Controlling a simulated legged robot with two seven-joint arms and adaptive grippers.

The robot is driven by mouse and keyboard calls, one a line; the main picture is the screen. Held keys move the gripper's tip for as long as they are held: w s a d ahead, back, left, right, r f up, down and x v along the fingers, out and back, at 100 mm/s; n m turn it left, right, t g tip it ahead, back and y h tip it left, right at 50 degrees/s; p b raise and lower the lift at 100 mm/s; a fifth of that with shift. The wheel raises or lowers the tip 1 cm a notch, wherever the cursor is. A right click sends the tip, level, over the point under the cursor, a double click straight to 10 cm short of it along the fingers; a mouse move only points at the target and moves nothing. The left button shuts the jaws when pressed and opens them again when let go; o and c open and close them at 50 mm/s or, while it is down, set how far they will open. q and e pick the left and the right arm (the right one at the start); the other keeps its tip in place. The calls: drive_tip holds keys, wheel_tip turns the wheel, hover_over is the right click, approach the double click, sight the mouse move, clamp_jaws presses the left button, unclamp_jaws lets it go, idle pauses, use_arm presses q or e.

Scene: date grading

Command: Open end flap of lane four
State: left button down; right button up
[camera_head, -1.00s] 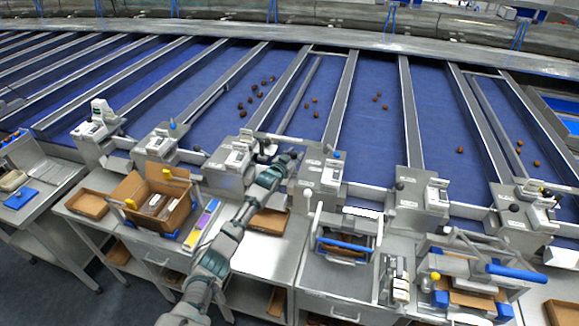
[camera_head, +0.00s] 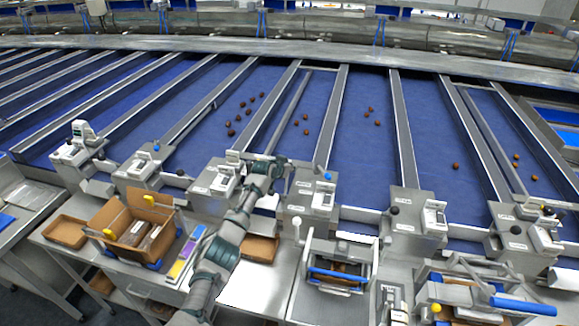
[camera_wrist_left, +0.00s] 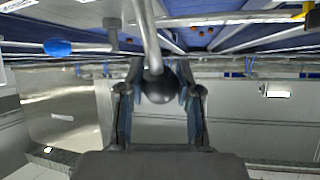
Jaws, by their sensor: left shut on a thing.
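My left gripper (camera_head: 277,166) is at the near end of a blue lane, between two grey end posts, in the head view. In the left wrist view, my left gripper (camera_wrist_left: 160,76) is shut on a round black knob (camera_wrist_left: 160,88) at the end of a metal rod (camera_wrist_left: 149,35). The knob lies between the two blue-padded fingers. A grey cross bar (camera_head: 242,157) runs behind the gripper at the lane end. The gripper and wrist hide much of this lane end, and I cannot tell how far the flap is open. My right gripper is not in view.
Brown dates (camera_head: 231,132) lie loose on the blue lanes. An open cardboard box (camera_head: 125,226) stands on the bench left of my arm. A grey post (camera_head: 311,196) with a white label unit stands close right of the gripper. A blue-handled fixture (camera_head: 338,273) stands at front right.

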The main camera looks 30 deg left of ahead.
use_arm(q)
drive_tip(key=shift+a+f, duration=0.1)
idle(0.5)
drive_tip(key=c, duration=1.1)
unclamp_jaws()
drive_tip(key=shift+f, duration=0.1)
drive_tip(key=o, duration=0.3)
drive_tip(key=shift+w+a, duration=0.1)
drive_tip(key=v, duration=1.1)
drive_tip(key=shift+s, duration=0.4)
